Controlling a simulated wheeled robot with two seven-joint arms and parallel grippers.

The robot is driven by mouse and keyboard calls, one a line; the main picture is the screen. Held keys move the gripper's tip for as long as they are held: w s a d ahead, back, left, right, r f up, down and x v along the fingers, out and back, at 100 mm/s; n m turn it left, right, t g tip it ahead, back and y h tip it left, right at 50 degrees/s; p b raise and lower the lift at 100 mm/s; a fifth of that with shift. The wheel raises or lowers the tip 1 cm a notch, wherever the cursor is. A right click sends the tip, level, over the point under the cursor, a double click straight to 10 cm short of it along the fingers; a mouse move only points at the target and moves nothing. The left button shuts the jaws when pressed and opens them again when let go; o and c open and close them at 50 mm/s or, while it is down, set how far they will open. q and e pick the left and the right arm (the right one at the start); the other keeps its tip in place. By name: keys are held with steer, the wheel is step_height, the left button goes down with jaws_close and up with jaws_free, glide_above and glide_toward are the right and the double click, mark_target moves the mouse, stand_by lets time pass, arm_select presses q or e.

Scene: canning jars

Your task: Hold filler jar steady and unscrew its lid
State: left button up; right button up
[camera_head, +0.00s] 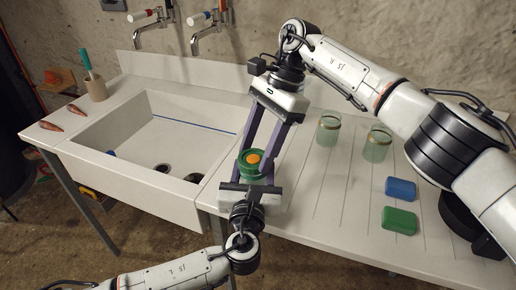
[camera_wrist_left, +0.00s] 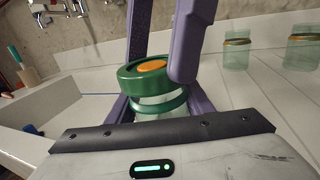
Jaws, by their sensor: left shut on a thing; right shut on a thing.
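The filler jar is a clear glass jar (camera_wrist_left: 155,101) with a green lid (camera_head: 249,166) that has an orange disc on top. It stands at the sink's right edge. In the left wrist view the lid (camera_wrist_left: 150,78) sits above a green ring on the jar's neck, with a narrow gap of pale glass between them. My left gripper (camera_wrist_left: 160,108) is shut around the jar's body from the front. My right gripper (camera_head: 260,152) reaches down from behind, its purple fingers shut on the lid. I cannot tell whether the lid is loose.
Two open glass jars (camera_head: 328,130) (camera_head: 377,145) stand right on the ribbed drainboard (camera_head: 330,200). The sink basin (camera_head: 160,130) is left, with dark round things inside. Taps (camera_head: 150,20) hang behind.

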steer(key=shift+d+f, duration=0.1)
steer(key=o, duration=1.2)
steer(key=shift+o, duration=0.2)
steer(key=v, duration=0.7)
steer(key=shift+r, duration=0.35)
